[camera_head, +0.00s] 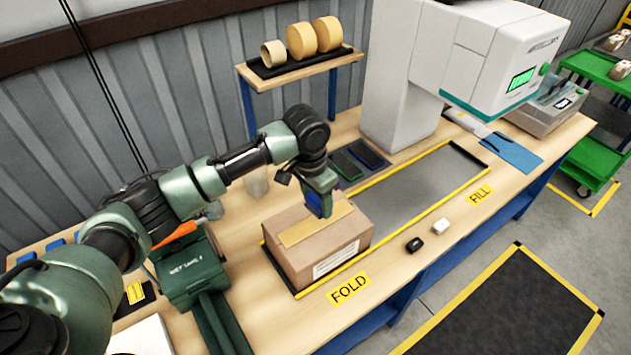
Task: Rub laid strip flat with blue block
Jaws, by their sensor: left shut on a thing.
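A brown carton (290,262) with a white label on its front side stands at the fold end of the grey lane. A tan strip (298,233) lies along the carton's top, running from the left edge toward the far right. My left gripper (319,188) is above the strip, pointing down and shut on the blue block (318,204). The block's lower end appears to meet the strip, but I cannot tell how firmly. The block and gripper hide part of the strip. My right gripper is not in view.
A green tape dispenser (195,275) stands left of the carton. Tape rolls (302,41) sit on a raised shelf behind. A large white machine (480,60) stands at the back right. Small black (414,245) and white (440,226) items lie near the front edge. The grey lane (420,190) right of the carton is clear.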

